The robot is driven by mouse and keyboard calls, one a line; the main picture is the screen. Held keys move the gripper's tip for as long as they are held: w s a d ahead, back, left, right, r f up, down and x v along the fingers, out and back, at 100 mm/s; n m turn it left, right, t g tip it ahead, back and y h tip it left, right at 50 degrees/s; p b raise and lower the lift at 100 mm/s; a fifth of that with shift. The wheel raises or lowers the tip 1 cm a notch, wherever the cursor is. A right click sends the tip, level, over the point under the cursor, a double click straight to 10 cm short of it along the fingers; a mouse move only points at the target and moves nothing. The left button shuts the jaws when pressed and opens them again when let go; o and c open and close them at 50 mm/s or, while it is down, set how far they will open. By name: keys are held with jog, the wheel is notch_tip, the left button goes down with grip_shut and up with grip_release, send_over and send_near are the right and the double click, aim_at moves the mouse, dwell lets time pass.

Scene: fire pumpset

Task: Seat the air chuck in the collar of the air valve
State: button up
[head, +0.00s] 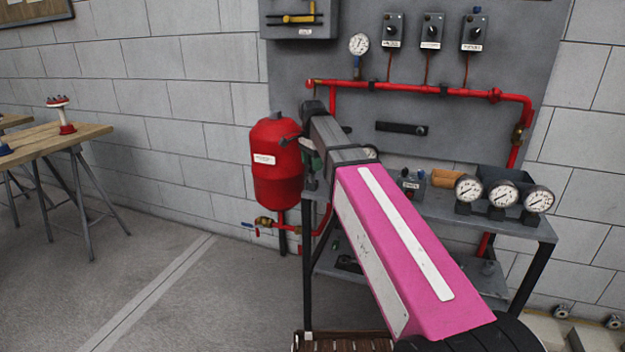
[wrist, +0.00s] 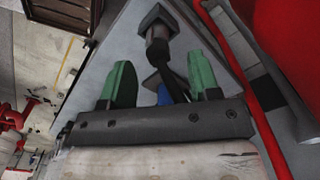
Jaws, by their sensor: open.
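My gripper (wrist: 160,78) is open, its two green fingers apart in the wrist view. Between and beyond them is a dark square-headed fitting on a short stem (wrist: 157,40), with a black hose-like piece running down from it. A small blue part (wrist: 164,95) shows low between the fingers. I cannot tell whether either is the air chuck or the air valve. Nothing is clearly clamped between the fingers. In the head view the gripper is mostly hidden by my pink arm, close to the right side of the red tank (head: 272,180).
A grey shelf (head: 500,225) bears three gauges (head: 502,195), a small labelled box (head: 410,184) and a tan piece (head: 445,178). Red piping (head: 420,89) runs along the grey panel behind. A wooden table (head: 60,138) stands at left. Floor between is clear.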

aim_at(312, 175)
jog(key=shift+s+f, duration=0.1)
jog(key=shift+f, duration=2.55)
jog(key=shift+c, duration=0.3)
grip_shut()
